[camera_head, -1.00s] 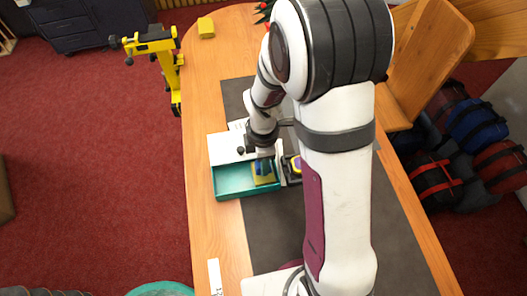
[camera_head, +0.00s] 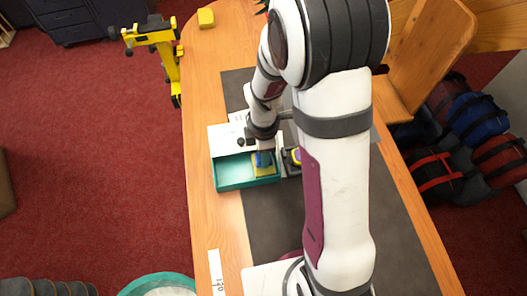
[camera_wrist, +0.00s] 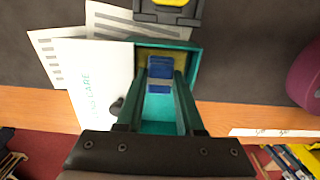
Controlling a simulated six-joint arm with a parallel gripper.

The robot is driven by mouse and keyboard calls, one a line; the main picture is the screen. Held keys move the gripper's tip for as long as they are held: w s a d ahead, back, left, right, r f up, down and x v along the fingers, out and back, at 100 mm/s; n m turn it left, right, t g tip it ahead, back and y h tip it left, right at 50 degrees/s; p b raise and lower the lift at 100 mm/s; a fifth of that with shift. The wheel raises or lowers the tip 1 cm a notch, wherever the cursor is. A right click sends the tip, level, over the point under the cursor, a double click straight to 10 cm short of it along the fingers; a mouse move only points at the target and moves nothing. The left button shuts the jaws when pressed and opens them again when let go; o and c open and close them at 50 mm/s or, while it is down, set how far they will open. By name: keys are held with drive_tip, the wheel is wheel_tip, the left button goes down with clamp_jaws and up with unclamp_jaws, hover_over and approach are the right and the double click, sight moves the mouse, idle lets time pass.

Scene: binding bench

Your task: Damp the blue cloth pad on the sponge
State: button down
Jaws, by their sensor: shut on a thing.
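My gripper (camera_wrist: 163,78) is shut on the blue cloth pad (camera_wrist: 160,67), which sits between its fingertips. The pad also shows in the head view (camera_head: 262,159). The yellow sponge (camera_head: 264,171) lies at the right end of a teal open box (camera_head: 230,184). In the wrist view the sponge (camera_wrist: 182,56) shows around the far end of the pad. The pad is directly over the sponge or on it; I cannot tell whether they touch. Part of the sponge is hidden by the pad and fingers.
A white lid (camera_wrist: 100,82) with a dark knob lies beside the box's opening. White printed sheets (camera_wrist: 116,20) lie behind it. A black holder with a yellow part (camera_wrist: 170,12) stands close past the box. A maroon round object (camera_wrist: 306,82) is at right. The dark mat (camera_wrist: 250,60) between is clear.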

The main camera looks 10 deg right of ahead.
drive_tip(key=shift+f, duration=0.45)
idle(1.0)
drive_tip(key=shift+r, duration=3.55)
